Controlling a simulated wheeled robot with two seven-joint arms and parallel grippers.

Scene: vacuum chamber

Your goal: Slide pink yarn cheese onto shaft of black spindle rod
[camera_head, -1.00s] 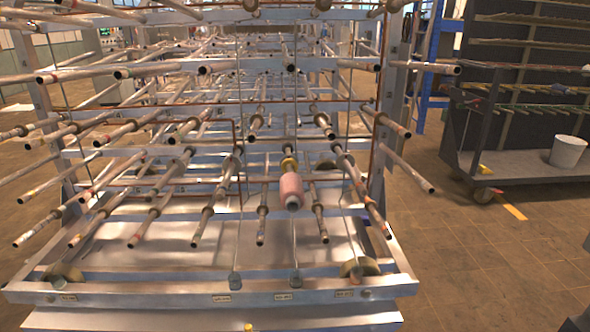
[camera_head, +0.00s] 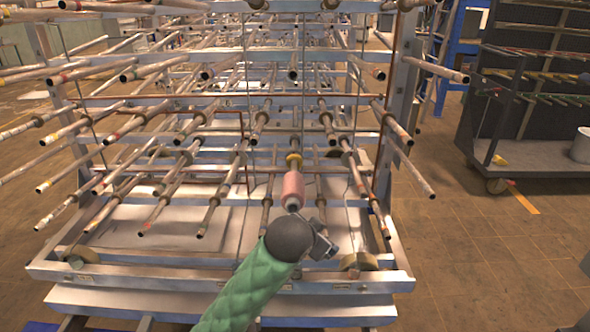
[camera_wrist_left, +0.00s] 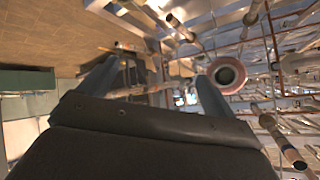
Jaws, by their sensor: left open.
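The pink yarn cheese (camera_head: 293,188) is around a rod of the metal rack, near its front end, with a grey tip poking out and a yellow collar (camera_head: 293,160) behind it. How far it is pushed along the shaft is hard to tell. In the left wrist view its round end (camera_wrist_left: 228,73) faces the camera, just right of the right-hand finger, not between the fingers. My left gripper (camera_head: 322,244), on a green-sleeved arm, is just below and right of the yarn, partly hidden by its wrist. Its fingers (camera_wrist_left: 155,78) are apart and empty. My right gripper is not in view.
The rack carries several rows of projecting dark-ended rods (camera_head: 150,222) close around the yarn. Its lower front beam (camera_head: 200,278) lies behind my arm. A dark cart (camera_head: 530,160) with a white bucket (camera_head: 582,146) stands at the right. The floor between is clear.

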